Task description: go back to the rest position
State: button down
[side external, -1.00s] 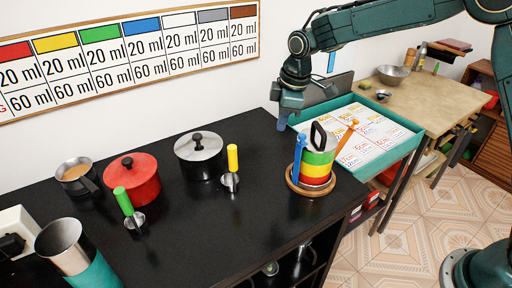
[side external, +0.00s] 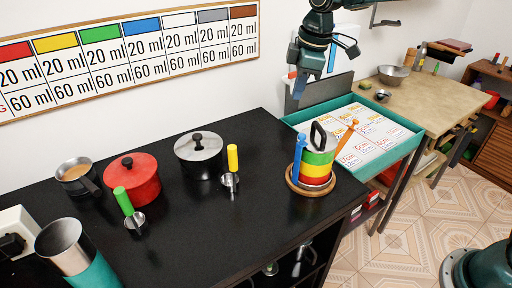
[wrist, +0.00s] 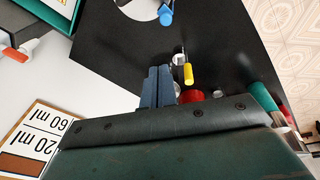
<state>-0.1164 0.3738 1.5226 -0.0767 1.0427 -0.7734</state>
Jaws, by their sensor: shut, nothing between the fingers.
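My gripper (side external: 311,86) hangs in the air above the teal tray at the back right of the black table, pointing down, shut and holding nothing. In the wrist view its two blue-grey fingers (wrist: 158,86) lie together. The striped canister (side external: 319,157) with a black handle stands on a round wooden base, with a blue tool (side external: 299,160) and an orange tool (side external: 346,137) beside it. My gripper is apart from all of them.
On the black table (side external: 200,235) stand a red pot (side external: 132,178), a steel pot (side external: 199,156), a small saucepan (side external: 76,178), and green-handled (side external: 124,202) and yellow-handled (side external: 232,159) scoops. The teal tray (side external: 408,150) holds labelled cards. A metal bowl (side external: 393,75) sits on the wooden counter.

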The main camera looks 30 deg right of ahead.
jog(key=s+d+r+m+t, duration=0.1)
jog(key=s+d+r+m, duration=0.15)
jog(key=s, duration=0.55)
jog(key=s+d+r+m+t, duration=0.1)
jog(key=s+d+r+m, duration=0.2)
jog(key=s, duration=0.6)
jog(key=s+f+m, duration=0.1)
jog(key=s+m, duration=0.1)
jog(key=s, duration=0.5)
jog(key=s+d+f+m+t, duration=0.1)
jog(key=s+f+m, duration=0.1)
jog(key=s, duration=0.6)
jog(key=shift+s+d+f+m+h, duration=0.2)
jog(key=shift+d+m+h, duration=0.15)
jog(key=shift+m, duration=0.4)
jog(key=shift+w+r, duration=0.1)
